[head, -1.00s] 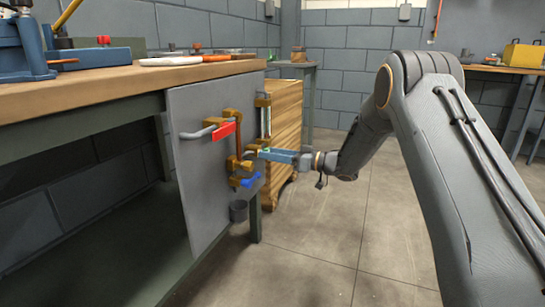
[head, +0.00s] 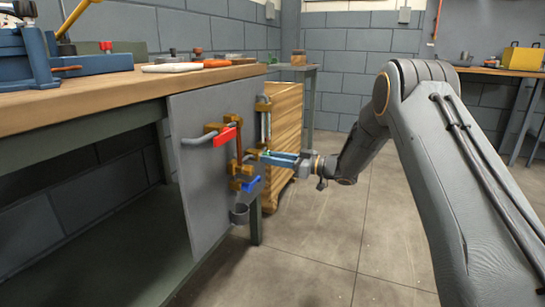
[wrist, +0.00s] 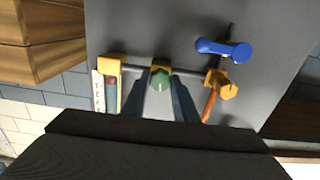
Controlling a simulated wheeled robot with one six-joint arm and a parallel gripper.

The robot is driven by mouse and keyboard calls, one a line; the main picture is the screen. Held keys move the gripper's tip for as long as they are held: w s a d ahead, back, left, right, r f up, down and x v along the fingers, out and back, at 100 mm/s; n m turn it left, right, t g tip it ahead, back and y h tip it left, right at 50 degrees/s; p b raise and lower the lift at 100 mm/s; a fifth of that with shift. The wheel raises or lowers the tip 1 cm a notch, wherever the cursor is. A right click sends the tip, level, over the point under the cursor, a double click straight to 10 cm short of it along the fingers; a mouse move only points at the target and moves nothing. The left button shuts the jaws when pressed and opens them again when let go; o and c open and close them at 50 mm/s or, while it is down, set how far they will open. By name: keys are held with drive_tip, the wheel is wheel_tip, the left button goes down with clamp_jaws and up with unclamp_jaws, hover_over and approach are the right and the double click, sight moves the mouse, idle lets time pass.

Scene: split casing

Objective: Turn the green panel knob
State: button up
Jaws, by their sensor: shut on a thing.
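The green panel knob (wrist: 160,79) sits on a brass-coloured valve on the grey panel (head: 198,180). In the wrist view my gripper (wrist: 161,87) has its two blue-grey fingers on either side of the knob, shut on it. In the head view my gripper (head: 262,156) reaches the panel from the right. Only a small bit of green shows there, as the fingers hide most of the knob. A pale mark runs across the knob's face.
A red lever (head: 225,135) sits up and left of my gripper, a blue lever (head: 250,183) just below it. An orange pipe (head: 239,142) and a gauge strip (wrist: 98,92) are close by. A grey cup (head: 239,214) hangs lower. Open floor lies right of the panel.

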drive_tip(key=n+p, duration=0.3)
drive_tip(key=n, duration=1)
drive_tip(key=n+p, duration=0.3)
drive_tip(key=n, duration=1)
drive_tip(key=shift+s+f+n, duration=0.1)
drive_tip(key=shift+f+n, duration=0.1)
drive_tip(key=shift+n, duration=0.1)
idle(0.3)
drive_tip(key=o, duration=1.1)
drive_tip(key=shift+c, duration=0.2)
drive_tip(key=p+v, duration=0.2)
drive_tip(key=v, duration=0.5)
drive_tip(key=shift+d, duration=0.4)
